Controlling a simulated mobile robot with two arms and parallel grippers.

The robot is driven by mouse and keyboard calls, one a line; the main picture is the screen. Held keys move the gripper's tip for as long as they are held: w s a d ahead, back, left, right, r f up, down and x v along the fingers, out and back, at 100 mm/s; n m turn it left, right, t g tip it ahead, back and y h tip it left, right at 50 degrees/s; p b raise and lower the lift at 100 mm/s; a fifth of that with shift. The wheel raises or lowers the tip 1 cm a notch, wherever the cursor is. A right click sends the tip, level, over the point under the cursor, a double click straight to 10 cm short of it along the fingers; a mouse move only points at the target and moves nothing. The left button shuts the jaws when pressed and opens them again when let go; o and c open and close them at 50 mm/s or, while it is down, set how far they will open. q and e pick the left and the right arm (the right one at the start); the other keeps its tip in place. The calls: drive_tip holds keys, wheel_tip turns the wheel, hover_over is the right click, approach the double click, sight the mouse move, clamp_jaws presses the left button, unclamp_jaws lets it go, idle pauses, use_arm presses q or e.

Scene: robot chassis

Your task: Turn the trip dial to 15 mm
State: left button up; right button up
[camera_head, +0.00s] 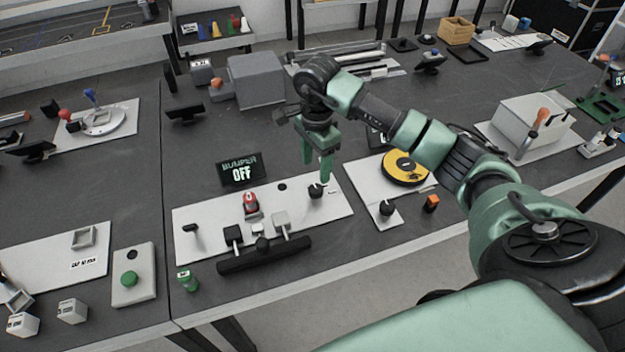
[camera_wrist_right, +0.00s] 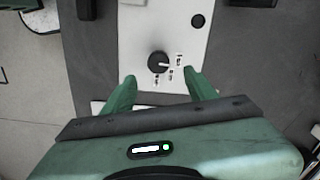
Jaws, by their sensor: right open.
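The trip dial is a small black knob (camera_head: 316,192) at the right end of a white panel (camera_head: 335,209) in the head view. In the right wrist view the knob (camera_wrist_right: 158,62) has a white pointer mark toward the right, with small labels around its right and lower sides, too small to read. My right gripper (camera_head: 316,170) is open and points down above the knob. In the wrist view its green fingertips (camera_wrist_right: 160,82) are apart, on either side of and just below the knob. No contact shows. My left gripper is out of view.
The panel also bears a red switch (camera_head: 250,204) and black-based levers beside a black bar (camera_head: 264,256). A "BUMPER OFF" display (camera_head: 239,170) stands behind it. To the right is a yellow disc (camera_head: 405,167) on another panel, with an orange cube (camera_head: 432,203) near it.

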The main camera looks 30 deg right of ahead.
sight(316, 188)
wheel_tip(316, 188, down, 8)
drive_tip(key=shift+s+r+p, duration=0.1)
drive_tip(key=shift+r+p, duration=0.1)
drive_tip(key=shift+p, duration=0.5)
clamp_jaws()
